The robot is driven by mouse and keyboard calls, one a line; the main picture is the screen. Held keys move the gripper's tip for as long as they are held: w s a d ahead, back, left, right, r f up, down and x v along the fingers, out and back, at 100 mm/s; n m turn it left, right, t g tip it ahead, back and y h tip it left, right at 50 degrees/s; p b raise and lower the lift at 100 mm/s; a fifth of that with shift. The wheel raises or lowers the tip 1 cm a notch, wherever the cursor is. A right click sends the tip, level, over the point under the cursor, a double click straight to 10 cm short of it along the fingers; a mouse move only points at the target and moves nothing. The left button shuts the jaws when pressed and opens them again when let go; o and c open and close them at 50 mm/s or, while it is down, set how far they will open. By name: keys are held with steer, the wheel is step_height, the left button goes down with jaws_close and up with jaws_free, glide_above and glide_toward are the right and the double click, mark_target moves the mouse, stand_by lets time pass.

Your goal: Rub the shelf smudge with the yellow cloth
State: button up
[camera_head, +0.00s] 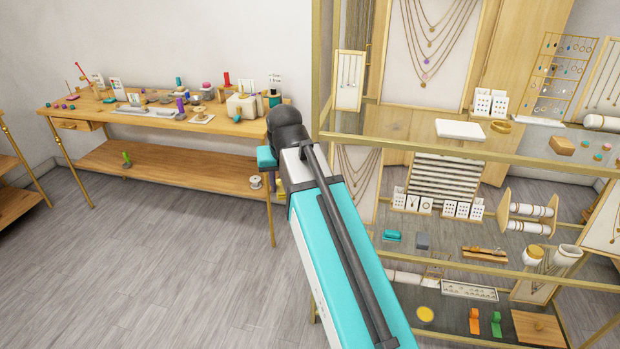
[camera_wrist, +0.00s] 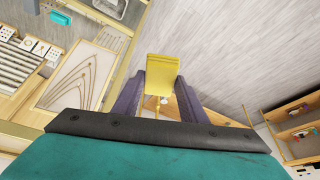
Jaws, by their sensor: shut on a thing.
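In the wrist view my gripper (camera_wrist: 162,78) is shut on the yellow cloth (camera_wrist: 163,68), a folded-looking yellow block between its two dark fingers. The gold-framed display shelf (camera_head: 415,145) stands right of the arm, with wooden and glass levels. In the wrist view the shelf edge (camera_wrist: 120,72) lies left of the gripper, and the cloth is held over grey floor, apart from the shelf.
The shelf holds necklace boards (camera_head: 435,50), a white tray (camera_head: 460,129), a teal box (camera_head: 391,236), a yellow round item (camera_head: 425,313) and other small goods. A wooden worktable (camera_head: 110,115) with craft items stands at the left. The grey floor (camera_head: 150,250) before it is clear.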

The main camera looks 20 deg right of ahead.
steer(key=shift+w+a+r+n+y, duration=0.1)
steer(key=shift+w+a+n+y, duration=0.4)
steer(key=shift+n, duration=0.5)
